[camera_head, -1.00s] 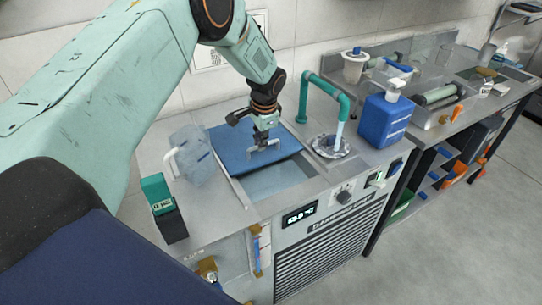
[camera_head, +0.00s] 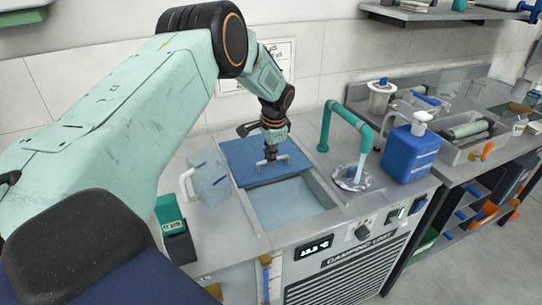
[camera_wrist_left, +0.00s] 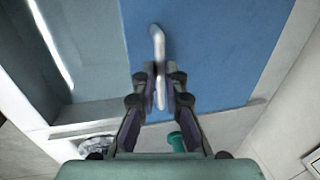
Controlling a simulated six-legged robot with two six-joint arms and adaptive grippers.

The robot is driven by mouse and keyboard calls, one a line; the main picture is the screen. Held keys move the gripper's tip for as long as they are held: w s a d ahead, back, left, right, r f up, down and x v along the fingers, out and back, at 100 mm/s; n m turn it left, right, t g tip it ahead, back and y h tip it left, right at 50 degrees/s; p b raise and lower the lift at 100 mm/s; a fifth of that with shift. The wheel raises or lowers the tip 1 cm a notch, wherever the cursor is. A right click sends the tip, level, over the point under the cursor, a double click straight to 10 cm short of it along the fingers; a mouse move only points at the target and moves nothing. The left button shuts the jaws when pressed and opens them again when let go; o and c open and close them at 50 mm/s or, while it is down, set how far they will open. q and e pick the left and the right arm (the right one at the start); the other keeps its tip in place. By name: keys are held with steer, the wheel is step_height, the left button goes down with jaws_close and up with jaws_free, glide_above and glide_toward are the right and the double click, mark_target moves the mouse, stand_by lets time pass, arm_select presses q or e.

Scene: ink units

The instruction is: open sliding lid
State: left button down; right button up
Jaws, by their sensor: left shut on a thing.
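The blue sliding lid (camera_head: 240,168) covers the back part of a basin (camera_head: 285,205) in the grey counter. The front part of the basin is uncovered and looks pale blue inside. A light bar handle (camera_wrist_left: 157,40) stands on the lid. My left gripper (camera_head: 270,158) points down at the lid, shut on the handle. In the left wrist view, its two fingers (camera_wrist_left: 157,72) close on either side of the handle, and the blue lid (camera_wrist_left: 205,50) fills the middle. My right gripper is not in view.
A clear jug (camera_head: 208,182) stands left of the basin, beside a green and black box (camera_head: 172,222). A green tap (camera_head: 342,118) over a round drain (camera_head: 352,178) and a blue pump bottle (camera_head: 408,150) stand to the right. A wall (camera_head: 70,90) is behind.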

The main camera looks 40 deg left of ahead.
arm_select(q)
steer(key=c, duration=1.4)
jaws_free()
steer(key=shift+r, duration=0.15)
steer(key=v, duration=1.1)
steer(key=shift+r, duration=0.4)
steer(key=shift+d, duration=0.1)
steer(key=w+a+p+v, duration=0.1)
steer(key=p+v, duration=0.8)
steer(key=p, duration=0.1)
steer(key=shift+s+a+r, duration=0.15)
steer(key=shift+a+r, duration=0.15)
steer(key=shift+r, duration=0.3)
steer(key=shift+s, duration=0.15)
